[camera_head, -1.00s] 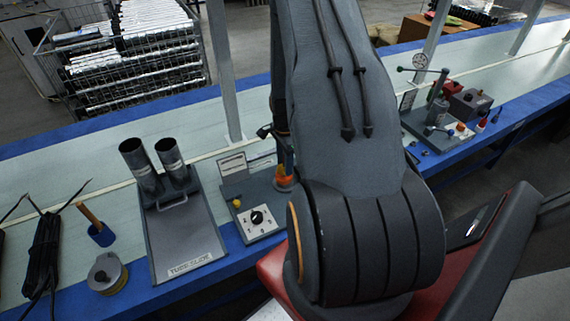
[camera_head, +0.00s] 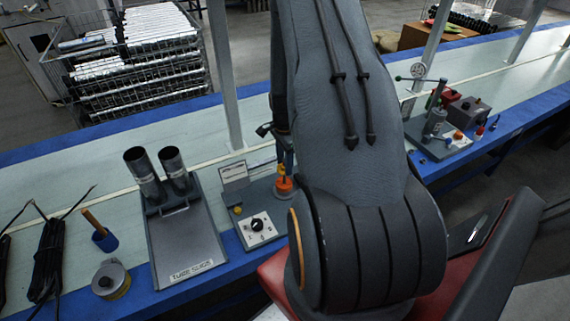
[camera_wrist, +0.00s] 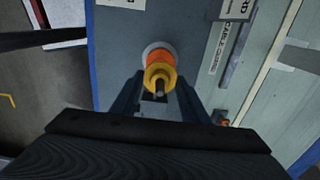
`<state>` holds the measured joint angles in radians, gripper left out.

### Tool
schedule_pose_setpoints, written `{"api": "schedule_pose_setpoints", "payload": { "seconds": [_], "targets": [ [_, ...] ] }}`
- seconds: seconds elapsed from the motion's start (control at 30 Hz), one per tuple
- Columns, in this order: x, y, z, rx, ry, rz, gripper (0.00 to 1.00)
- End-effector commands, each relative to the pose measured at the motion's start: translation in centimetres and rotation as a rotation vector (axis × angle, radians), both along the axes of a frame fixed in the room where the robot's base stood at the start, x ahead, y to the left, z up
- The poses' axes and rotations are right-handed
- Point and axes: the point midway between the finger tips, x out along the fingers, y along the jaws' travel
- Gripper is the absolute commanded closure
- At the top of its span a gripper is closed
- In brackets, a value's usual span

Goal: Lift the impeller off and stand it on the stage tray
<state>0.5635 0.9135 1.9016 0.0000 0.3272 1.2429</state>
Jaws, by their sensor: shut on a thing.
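My gripper (camera_wrist: 160,97) is at the lower middle of the wrist view, one dark finger on each side of a yellow ringed piece (camera_wrist: 160,73) with a short grey shaft. I take this piece to be the impeller, and the fingers are shut on it. An orange part (camera_wrist: 160,56) shows just behind it, over a pale round base. In the head view the yellow piece (camera_head: 282,171) is just above the orange part (camera_head: 284,185) on a grey board. Whether they touch is unclear. My arm hides much of this area. I cannot single out the stage tray.
A grey board labelled like "TUBE SLIDE" (camera_head: 187,242) with two dark tubes (camera_head: 143,168) stands to the left. A dial panel (camera_head: 258,226) is close by. A blue-based tool (camera_head: 104,238) and a round canister (camera_head: 108,279) are farther left. A press-like fixture (camera_head: 434,122) is at right.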

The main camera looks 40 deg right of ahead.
Motion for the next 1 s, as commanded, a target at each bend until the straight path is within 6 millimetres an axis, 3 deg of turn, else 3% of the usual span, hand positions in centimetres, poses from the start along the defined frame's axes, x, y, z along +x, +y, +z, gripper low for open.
{"api": "schedule_pose_setpoints", "payload": {
  "seconds": [1.0],
  "targets": [
    [0.0,0.0,4.7,0.0,-0.001,0.0,0.92]
  ]
}}
